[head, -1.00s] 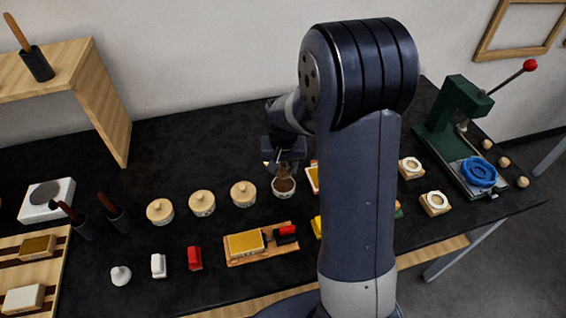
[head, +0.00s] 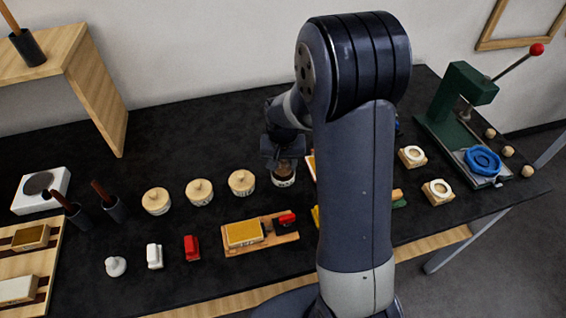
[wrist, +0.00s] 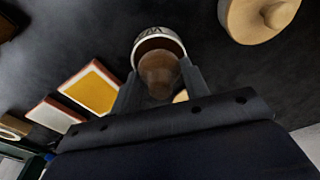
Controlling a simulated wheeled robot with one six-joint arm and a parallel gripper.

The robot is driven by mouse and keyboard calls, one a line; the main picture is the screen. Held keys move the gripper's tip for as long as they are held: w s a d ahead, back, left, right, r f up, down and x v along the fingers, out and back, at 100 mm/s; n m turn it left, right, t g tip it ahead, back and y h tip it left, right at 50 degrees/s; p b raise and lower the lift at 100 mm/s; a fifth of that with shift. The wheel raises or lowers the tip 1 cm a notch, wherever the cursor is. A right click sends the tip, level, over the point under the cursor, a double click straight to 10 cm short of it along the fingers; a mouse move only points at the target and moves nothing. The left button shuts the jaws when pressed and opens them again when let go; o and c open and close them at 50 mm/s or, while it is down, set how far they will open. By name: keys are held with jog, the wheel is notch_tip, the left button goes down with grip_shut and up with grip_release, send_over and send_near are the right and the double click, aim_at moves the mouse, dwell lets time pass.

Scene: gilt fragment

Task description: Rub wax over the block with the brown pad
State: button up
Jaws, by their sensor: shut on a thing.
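My gripper (head: 283,157) points down at the open wax pot (head: 284,182) behind the row of tools. It is shut on the brown pad (wrist: 158,70), a rounded brown piece between the fingers in the wrist view. The pad is at the mouth of the pot, whose pale rim (wrist: 157,34) and brown inside show around it. Whether it touches the wax I cannot tell. A gold-topped block (head: 244,233) lies on a wooden board (head: 265,244) in front. A yellow panel with a pale edge (wrist: 92,88) lies beside the pot, mostly behind my arm in the head view.
Several lidded pots (head: 199,192) stand left of the open pot. A red piece (head: 191,247), white pieces (head: 154,256) and dark holders with wooden handles (head: 109,200) lie further left. A green press (head: 464,110) stands right. The back of the table is bare.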

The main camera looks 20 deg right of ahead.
aim_at(283, 161)
jog(key=shift+s+f+b, duration=0.1)
jog(key=shift+f+b, duration=0.45)
jog(key=shift+f, duration=0.05)
dwell(1.6)
jog(key=shift+r+p, duration=2.5)
jog(key=shift+r, duration=1.1)
jog(key=shift+f, duration=0.1)
